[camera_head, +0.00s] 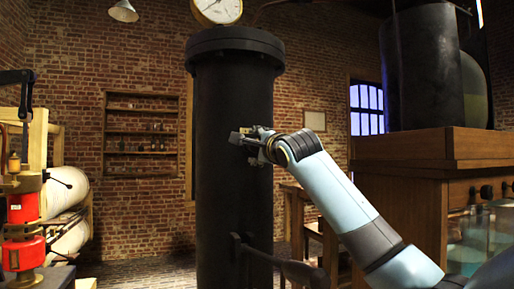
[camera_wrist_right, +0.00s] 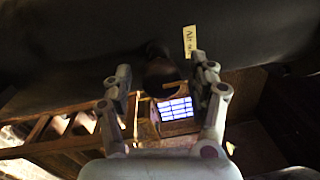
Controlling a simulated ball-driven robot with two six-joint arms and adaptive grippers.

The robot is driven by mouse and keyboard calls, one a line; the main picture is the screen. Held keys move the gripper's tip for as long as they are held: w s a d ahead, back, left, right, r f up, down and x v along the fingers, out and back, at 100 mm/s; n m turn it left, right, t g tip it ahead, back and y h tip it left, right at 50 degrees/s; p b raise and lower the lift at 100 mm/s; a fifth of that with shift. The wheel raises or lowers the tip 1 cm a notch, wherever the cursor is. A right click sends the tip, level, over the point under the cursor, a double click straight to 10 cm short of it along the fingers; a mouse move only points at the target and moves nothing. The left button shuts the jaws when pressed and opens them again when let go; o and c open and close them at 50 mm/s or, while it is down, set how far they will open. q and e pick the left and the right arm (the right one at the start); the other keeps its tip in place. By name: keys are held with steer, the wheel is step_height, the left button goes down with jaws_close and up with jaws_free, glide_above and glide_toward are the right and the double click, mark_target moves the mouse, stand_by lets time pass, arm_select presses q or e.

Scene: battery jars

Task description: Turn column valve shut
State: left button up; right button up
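The column (camera_head: 233,190) is a tall, dark cylinder with a gauge (camera_head: 217,8) on top. Its dark surface fills the top of the right wrist view (camera_wrist_right: 80,40). A small dark knob, which looks like the valve (camera_wrist_right: 160,72), sticks out from it beside a pale label (camera_wrist_right: 189,41) whose text begins "Air". My right gripper (camera_head: 252,139) is at the column's upper front. In the wrist view the right gripper's fingers (camera_wrist_right: 163,85) are spread, one on each side of the knob, with gaps visible. My left gripper is not in view.
A wooden cabinet (camera_head: 400,200) with a large dark cylinder (camera_head: 425,70) stands at right. A red apparatus (camera_head: 24,230) stands at left. A dark pipe or lever (camera_head: 275,260) juts out low in front of the column. Wall shelves (camera_head: 142,130) are behind.

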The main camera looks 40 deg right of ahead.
steer(key=v, duration=1.2)
stand_by(0.4)
